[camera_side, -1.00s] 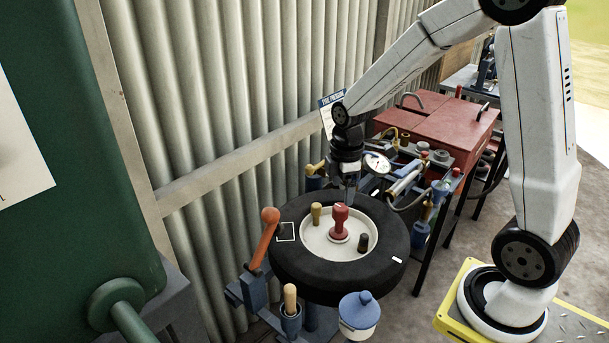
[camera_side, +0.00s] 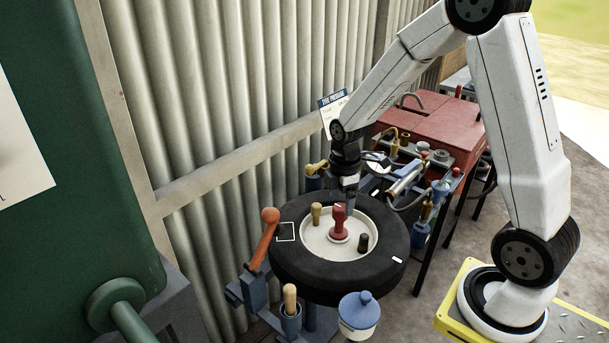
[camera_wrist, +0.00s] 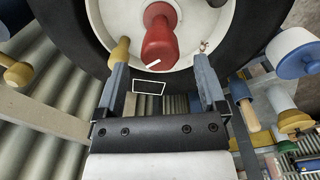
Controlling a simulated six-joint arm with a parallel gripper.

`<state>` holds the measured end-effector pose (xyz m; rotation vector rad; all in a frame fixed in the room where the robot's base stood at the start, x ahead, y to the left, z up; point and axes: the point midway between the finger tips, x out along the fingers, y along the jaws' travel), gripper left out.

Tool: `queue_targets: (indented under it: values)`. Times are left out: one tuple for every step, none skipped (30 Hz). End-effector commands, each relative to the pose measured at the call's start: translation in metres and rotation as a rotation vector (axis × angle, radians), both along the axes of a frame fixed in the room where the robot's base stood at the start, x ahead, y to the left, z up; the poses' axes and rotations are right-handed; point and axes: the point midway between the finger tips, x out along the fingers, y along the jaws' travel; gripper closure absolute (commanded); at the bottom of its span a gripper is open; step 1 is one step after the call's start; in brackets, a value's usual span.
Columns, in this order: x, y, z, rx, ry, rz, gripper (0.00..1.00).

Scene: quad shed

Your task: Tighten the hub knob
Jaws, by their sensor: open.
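The red hub knob (camera_side: 339,219) stands upright at the middle of the pale wheel hub (camera_side: 314,244), inside a black tyre (camera_side: 300,277) lying flat. In the wrist view the red knob (camera_wrist: 159,36) is at the top centre, with a short white mark on its near side. My gripper (camera_side: 350,205) is beside the knob's top in the side view, pointing down. In the wrist view my gripper (camera_wrist: 161,66) is open, its two fingers apart with nothing between them. The knob shows beyond the fingertips, and I cannot tell whether they touch it.
A tan peg (camera_side: 316,212) and a dark peg (camera_side: 364,242) stand on the hub near the knob. Around the tyre are an orange-handled lever (camera_side: 265,238), a wooden handle in a blue cup (camera_side: 290,308) and a blue-lidded pot (camera_side: 359,314). A red toolbox (camera_side: 437,126) stands behind.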

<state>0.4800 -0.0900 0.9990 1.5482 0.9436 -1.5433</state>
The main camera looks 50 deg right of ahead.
Motion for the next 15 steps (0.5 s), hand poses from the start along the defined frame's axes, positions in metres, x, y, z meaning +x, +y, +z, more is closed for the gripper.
queue_targets:
  values:
    - [-0.001, 0.000, -0.007, 0.001, 0.004, 0.000, 0.10]
    - [-0.001, 0.000, -0.011, 0.001, 0.004, 0.000, 0.10]
    - [-0.001, 0.000, -0.014, 0.000, 0.003, 0.000, 0.10]
    - [0.000, 0.000, -0.017, 0.000, 0.003, 0.000, 0.10]
    - [0.000, 0.000, -0.020, 0.000, 0.003, 0.000, 0.10]
    - [0.000, 0.000, -0.023, 0.000, 0.002, 0.000, 0.10]
    - [0.000, 0.000, -0.025, 0.000, 0.001, 0.000, 0.10]
    - [0.000, 0.000, -0.027, 0.001, 0.002, 0.000, 0.10]
    - [0.000, 0.000, -0.030, 0.001, 0.002, 0.000, 0.10]
    - [0.000, 0.000, -0.031, 0.001, 0.002, 0.000, 0.10]
    - [0.000, 0.000, -0.032, 0.000, 0.001, 0.000, 0.10]
    - [0.000, 0.000, -0.034, 0.000, 0.000, 0.000, 0.10]
    - [0.000, 0.000, -0.034, 0.000, 0.000, 0.000, 0.10]
    - [0.000, 0.000, -0.035, 0.000, 0.000, 0.000, 0.10]
    - [0.000, 0.000, -0.035, 0.000, -0.001, 0.000, 0.10]
